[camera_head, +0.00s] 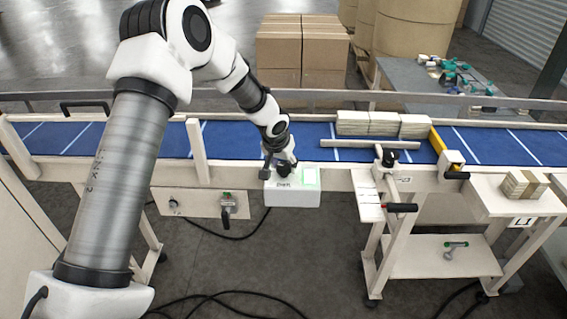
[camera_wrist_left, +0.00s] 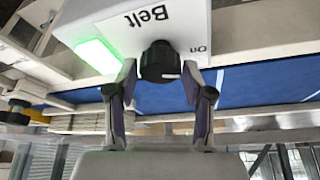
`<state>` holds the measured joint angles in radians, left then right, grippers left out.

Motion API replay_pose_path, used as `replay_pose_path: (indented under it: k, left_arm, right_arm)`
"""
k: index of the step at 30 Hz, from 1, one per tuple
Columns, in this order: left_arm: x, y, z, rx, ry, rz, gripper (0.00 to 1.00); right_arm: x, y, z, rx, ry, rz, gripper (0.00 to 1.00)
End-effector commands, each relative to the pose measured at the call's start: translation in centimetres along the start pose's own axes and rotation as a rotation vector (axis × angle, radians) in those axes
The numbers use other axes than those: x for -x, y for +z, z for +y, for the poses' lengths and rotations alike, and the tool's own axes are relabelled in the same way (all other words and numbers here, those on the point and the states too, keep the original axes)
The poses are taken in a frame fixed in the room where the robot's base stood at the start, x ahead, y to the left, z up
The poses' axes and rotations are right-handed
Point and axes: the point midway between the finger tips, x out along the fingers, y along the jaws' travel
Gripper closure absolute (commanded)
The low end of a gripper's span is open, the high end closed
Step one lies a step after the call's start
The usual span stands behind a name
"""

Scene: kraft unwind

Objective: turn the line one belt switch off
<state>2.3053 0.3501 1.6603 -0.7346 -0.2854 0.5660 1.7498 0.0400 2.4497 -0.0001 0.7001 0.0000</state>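The belt switch box (camera_head: 292,192) is white and hangs on the front rail of the conveyor. In the left wrist view the box (camera_wrist_left: 112,30) appears upside down, with "Belt" and "On" printed on it. Its green lamp (camera_wrist_left: 97,55) is lit. Its black round knob (camera_wrist_left: 160,62) has a white mark on the side towards "On". My left gripper (camera_head: 280,168) is at the top of the box, and its two fingers (camera_wrist_left: 160,78) stand on either side of the knob. Narrow gaps seem to show between fingertips and knob. My right gripper is in neither view.
The blue conveyor belt (camera_head: 345,153) runs behind the box, with stacked kraft packs (camera_head: 382,123) on it. A yellow-ended stop (camera_head: 438,141) stands to their right. A lever panel (camera_head: 190,203) is left of the box, and a white cart (camera_head: 440,257) is right. Cables lie on the floor.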

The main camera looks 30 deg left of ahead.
Motion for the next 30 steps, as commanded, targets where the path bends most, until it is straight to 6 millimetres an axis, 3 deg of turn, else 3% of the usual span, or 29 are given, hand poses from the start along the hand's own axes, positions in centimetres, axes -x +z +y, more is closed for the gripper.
replay_pose_path:
  k: [1, 2, 3, 11, 23, 26, 30]
  left_arm:
    - [0.0, 0.0, 0.0, 0.0, 0.0, 0.0, 0.78]
    - [0.0, 0.0, 0.0, 0.0, 0.0, 0.0, 0.88]
    - [0.0, 0.0, 0.0, 0.0, 0.0, 0.0, 0.91]
    - [0.1, 0.0, 0.0, -0.008, 0.003, -0.002, 0.91]
    - [0.2, 0.0, -0.1, -0.16, 0.068, -0.002, 0.91]
    - [-0.1, 0.1, -0.2, -0.23, 0.099, -0.001, 0.91]
    - [-0.7, 0.3, -0.2, -0.346, 0.149, 0.001, 0.91]
  right_arm:
    - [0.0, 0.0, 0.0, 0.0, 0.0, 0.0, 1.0]
    - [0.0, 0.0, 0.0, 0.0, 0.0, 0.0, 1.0]
    - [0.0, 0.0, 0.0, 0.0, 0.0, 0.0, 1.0]
    - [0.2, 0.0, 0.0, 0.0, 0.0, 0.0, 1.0]
    - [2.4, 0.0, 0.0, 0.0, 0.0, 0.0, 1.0]
    - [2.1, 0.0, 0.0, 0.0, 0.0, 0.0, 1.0]
    - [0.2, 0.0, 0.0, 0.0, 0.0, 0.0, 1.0]
